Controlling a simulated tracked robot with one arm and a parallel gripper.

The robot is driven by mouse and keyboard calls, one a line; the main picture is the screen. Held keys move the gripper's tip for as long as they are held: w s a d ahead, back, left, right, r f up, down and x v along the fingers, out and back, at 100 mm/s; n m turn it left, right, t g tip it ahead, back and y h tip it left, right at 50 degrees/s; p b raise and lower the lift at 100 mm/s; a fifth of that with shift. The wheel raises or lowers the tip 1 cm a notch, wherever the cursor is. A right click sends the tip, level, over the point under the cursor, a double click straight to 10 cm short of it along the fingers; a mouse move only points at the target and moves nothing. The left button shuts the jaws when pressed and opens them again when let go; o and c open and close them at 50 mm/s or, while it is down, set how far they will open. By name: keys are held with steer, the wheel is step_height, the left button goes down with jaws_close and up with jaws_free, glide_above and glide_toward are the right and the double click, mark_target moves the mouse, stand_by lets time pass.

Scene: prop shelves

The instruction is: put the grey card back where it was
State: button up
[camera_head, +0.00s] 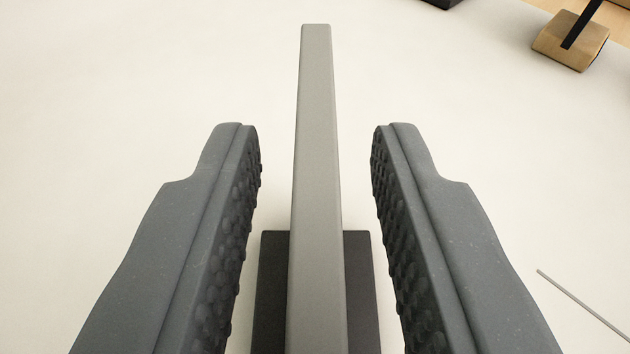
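The grey card (315,150) stands on edge in the middle of the view, seen along its narrow top side. A dark base (271,300) shows beneath it on both sides; whether the card sits in a slot of it is hidden. My gripper (315,140) is open, with one dark studded finger on each side of the card. There is a clear gap between each finger and the card, so neither touches it.
The pale surface (120,80) around is mostly clear. A wooden block with a black strip (572,40) stands at the top right. A dark object (440,3) is cut off at the top edge. A thin grey rod (584,305) lies at the lower right.

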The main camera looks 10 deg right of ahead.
steer(key=shift+r, duration=0.1)
steer(key=p+v, duration=0.2)
steer(key=v, duration=1)
steer(key=shift+p, duration=0.35)
steer(key=shift+s, duration=0.1)
